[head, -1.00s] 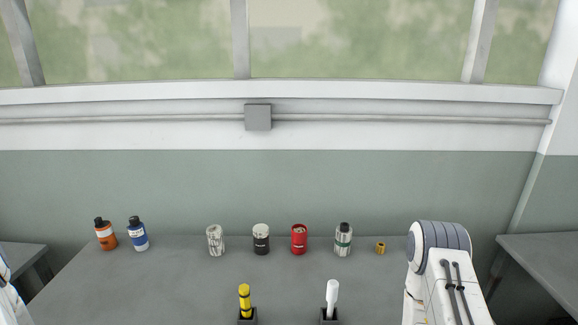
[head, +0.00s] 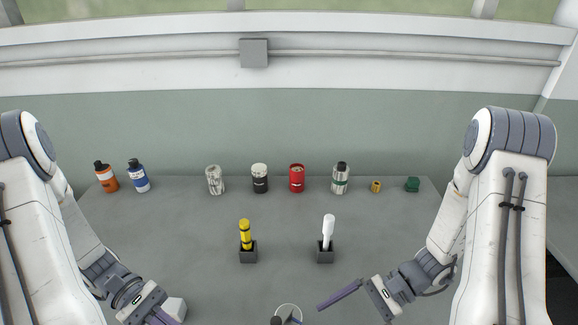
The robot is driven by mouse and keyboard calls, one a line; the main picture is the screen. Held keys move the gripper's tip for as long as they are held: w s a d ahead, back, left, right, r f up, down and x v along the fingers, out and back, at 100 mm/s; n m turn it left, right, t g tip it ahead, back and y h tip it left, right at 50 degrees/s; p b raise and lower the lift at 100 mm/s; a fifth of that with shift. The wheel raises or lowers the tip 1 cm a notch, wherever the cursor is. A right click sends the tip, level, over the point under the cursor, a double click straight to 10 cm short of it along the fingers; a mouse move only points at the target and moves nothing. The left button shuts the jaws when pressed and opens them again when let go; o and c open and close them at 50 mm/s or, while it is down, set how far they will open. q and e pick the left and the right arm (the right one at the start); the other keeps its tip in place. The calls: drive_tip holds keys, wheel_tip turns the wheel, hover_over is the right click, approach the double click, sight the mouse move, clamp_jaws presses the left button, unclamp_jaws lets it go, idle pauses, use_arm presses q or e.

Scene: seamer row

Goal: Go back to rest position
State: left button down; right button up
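My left gripper (head: 160,316) is at the bottom edge of the head view, left of centre. Its purple fingers are partly cut off, so its opening does not show. My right gripper (head: 338,295) points left over the front of the table, right of centre. Its purple fingers are seen from the side and look like one bar, so I cannot tell whether they are apart. I see nothing hanging from the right fingers. A pale block (head: 173,307) shows beside the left fingers; I cannot tell if they touch it.
On the grey table (head: 200,235) stand an orange bottle (head: 107,178), a blue bottle (head: 138,177), several cans and small items along the back. A yellow marker (head: 245,233) and a white marker (head: 328,230) stand in dark holders. A round container (head: 288,311) is at the front.

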use_arm(q)
drive_tip(key=d+r+m+t+y, duration=0.7)
drive_tip(key=d+m+y, duration=0.5)
drive_tip(key=m, duration=0.7)
drive_tip(key=shift+s+d+r, duration=0.3)
drive_tip(key=shift+d+r, duration=0.4)
drive_tip(key=shift+r, duration=0.05)
use_arm(e)
drive_tip(key=s+a+r+n+t+h, duration=0.2)
drive_tip(key=r+n+h, duration=0.3)
drive_tip(key=n, duration=0.5)
drive_tip(key=s+a+r+n+t+h, duration=0.2)
drive_tip(key=r+n+h, duration=0.4)
drive_tip(key=r+n, duration=0.3)
drive_tip(key=shift+s+a+r+n, duration=0.2)
drive_tip(key=shift+s+a+n, duration=0.4)
drive_tip(key=shift+s, duration=0.55)
